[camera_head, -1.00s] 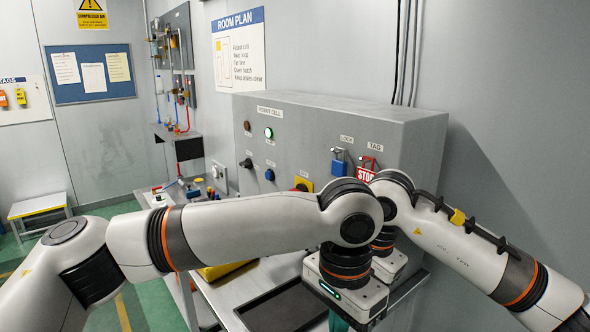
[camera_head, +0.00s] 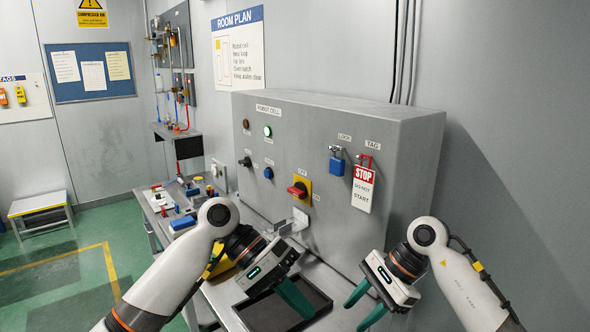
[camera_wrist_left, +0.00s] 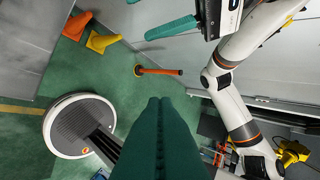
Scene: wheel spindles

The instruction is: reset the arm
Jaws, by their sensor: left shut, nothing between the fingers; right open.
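My left gripper (camera_head: 297,300) is at the lower middle of the head view, over the dark tray area of the bench. Its green fingers are together and hold nothing; they also show shut in the left wrist view (camera_wrist_left: 158,125). My right gripper (camera_head: 352,306) is to the right, in front of the grey cabinet. Its two green fingers are spread apart and empty. The two grippers are apart from each other. Part of my right gripper and arm also shows at the top right of the left wrist view.
The grey cabinet (camera_head: 330,118) carries a blue padlock (camera_head: 337,168), a red and white STOP tag (camera_head: 362,188) and a red-handled switch (camera_head: 298,190). The bench holds a dark tray (camera_head: 262,312) and small items at the left.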

